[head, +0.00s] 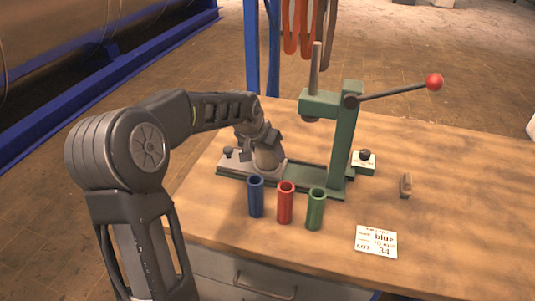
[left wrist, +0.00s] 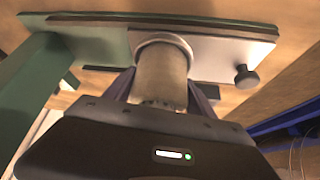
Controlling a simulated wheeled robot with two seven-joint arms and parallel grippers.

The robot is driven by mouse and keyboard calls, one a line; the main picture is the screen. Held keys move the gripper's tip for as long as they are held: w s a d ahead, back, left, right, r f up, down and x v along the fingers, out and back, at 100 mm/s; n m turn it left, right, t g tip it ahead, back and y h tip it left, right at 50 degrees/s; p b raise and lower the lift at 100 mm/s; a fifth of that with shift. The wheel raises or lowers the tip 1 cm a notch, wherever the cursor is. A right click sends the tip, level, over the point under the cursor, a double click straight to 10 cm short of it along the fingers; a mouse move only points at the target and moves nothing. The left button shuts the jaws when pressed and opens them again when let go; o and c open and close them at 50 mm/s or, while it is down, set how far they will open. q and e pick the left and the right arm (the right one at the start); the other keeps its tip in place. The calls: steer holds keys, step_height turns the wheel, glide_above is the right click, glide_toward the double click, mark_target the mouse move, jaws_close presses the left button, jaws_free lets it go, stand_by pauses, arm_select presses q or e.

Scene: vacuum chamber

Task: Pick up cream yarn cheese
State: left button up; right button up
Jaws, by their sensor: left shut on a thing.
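The cream yarn cheese (left wrist: 160,72) shows in the left wrist view as a dull beige cylinder between the fingers of my left gripper (left wrist: 163,90). My left gripper is shut on it. Its far end is close to the metal plate at the left of the green press; I cannot tell whether it touches the plate. In the head view, my left gripper (head: 266,140) reaches over that plate from the left. The cheese (head: 268,160) is partly hidden by the gripper there. My right gripper is not in view.
The green press (head: 339,140) with a red-knobbed lever stands beside the gripper. Blue (head: 256,198), red (head: 285,204) and green (head: 316,210) tubes stand in front. The table's right side is mostly clear.

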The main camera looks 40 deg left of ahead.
arm_select(q)
steer(key=shift+r, duration=0.1)
steer(key=shift+c, duration=0.4)
steer(key=shift+r, duration=0.3)
step_height(320, 180, up, 9)
steer(key=shift+r, duration=0.15)
